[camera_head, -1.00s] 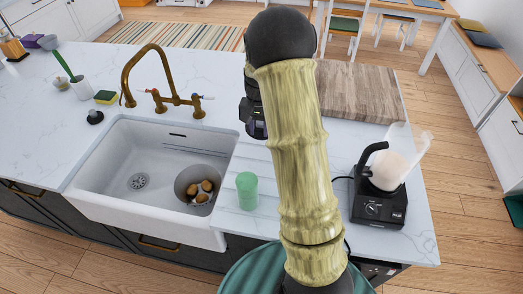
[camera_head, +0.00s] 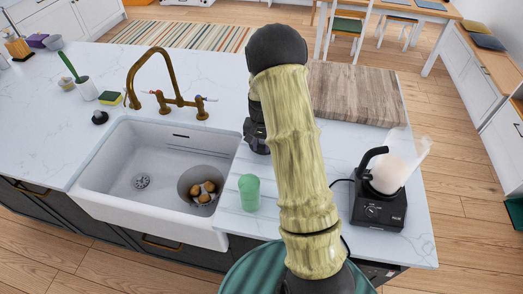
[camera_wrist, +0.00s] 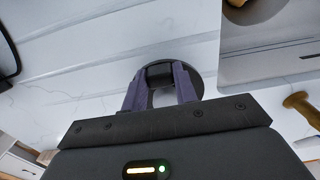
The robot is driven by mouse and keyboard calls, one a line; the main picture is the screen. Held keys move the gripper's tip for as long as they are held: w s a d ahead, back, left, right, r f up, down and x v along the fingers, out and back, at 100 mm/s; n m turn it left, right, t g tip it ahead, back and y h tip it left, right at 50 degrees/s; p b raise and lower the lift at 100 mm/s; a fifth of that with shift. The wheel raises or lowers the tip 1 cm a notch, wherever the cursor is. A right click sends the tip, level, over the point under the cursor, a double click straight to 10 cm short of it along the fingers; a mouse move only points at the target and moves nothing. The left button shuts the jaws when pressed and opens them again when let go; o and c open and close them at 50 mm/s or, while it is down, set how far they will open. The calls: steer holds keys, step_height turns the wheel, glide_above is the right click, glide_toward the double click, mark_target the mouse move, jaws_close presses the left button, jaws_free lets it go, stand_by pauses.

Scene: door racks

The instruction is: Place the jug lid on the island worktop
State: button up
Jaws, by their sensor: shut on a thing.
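My gripper (camera_wrist: 160,92) is shut on the jug lid (camera_wrist: 203,77), a dark round disc with a raised black grip between the two purple fingers. In the wrist view, the pale worktop lies behind the lid, and I cannot tell whether the lid touches it. The white marbled island worktop (camera_head: 225,75) spreads around the sink. The jug (camera_head: 392,172), translucent with a black handle, stands on a black base (camera_head: 377,207) at the right of the worktop.
A white sink (camera_head: 135,160) with a brass tap (camera_head: 158,85) is left of my arm, with a grey bowl of brown items inside. A green cup (camera_head: 249,192) stands beside the sink. A wooden board (camera_head: 355,95) lies behind my arm.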

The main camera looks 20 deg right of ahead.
step_height(320, 180, down, 3)
steer(key=shift+f+p, duration=0.15)
steer(key=shift+p, duration=0.25)
steer(key=o, duration=1)
steer(key=shift+f, duration=0.1)
steer(key=shift+c, duration=0.2)
step_height(320, 180, up, 12)
steer(key=b, duration=0.3)
steer(key=shift+r, duration=0.2)
